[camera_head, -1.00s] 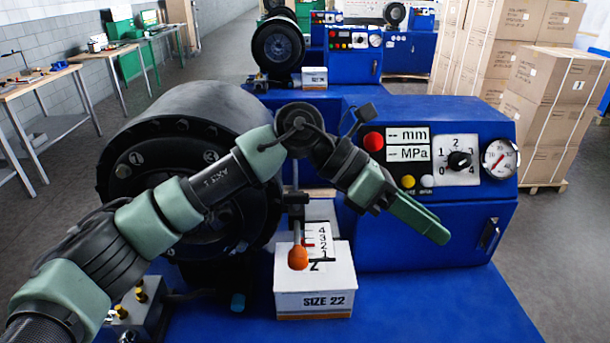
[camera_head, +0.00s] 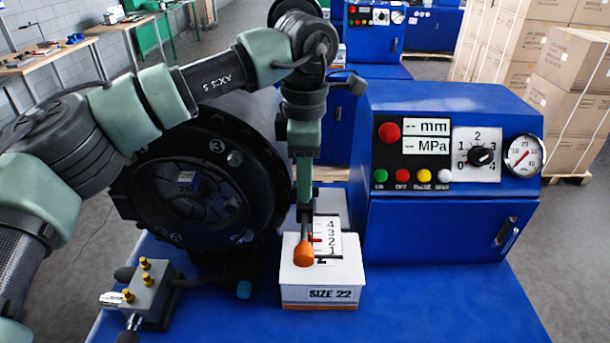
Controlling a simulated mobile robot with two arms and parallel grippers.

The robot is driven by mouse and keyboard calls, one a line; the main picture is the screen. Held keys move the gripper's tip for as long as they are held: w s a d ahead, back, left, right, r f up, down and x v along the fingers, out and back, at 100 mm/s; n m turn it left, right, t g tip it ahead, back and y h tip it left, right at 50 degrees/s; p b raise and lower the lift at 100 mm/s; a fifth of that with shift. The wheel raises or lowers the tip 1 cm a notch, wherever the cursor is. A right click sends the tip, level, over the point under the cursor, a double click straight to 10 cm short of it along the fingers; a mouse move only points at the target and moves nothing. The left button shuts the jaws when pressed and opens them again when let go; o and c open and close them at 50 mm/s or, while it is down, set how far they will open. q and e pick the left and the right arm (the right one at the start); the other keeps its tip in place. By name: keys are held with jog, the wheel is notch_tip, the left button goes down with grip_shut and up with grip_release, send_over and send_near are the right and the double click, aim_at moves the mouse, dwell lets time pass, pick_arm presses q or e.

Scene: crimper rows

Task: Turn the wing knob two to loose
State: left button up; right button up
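I cannot tell which part is wing knob two. A grey block (camera_head: 152,300) at the lower left bears several small brass fittings (camera_head: 145,265) and silver wing-like pieces (camera_head: 112,298); no number is readable there. The dark round crimper head (camera_head: 185,200) carries numbered marks, with a 3 readable, and its upper left is behind my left arm. The control panel has a black knob (camera_head: 481,156) on a dial marked 0 to 4. My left gripper (camera_head: 304,200) points down above an orange-tipped lever (camera_head: 303,254), right of the head. Its fingers are edge-on, and contact with the lever is unclear.
A white SIZE 22 box (camera_head: 320,294) stands on the blue bench under the lever. The blue control cabinet (camera_head: 440,220) with a gauge (camera_head: 523,154) rises to the right. The front right of the bench (camera_head: 450,310) is clear. Stacked cartons (camera_head: 570,85) stand behind.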

pick_arm(q)
jog(key=shift+f, duration=0.35)
grip_shut()
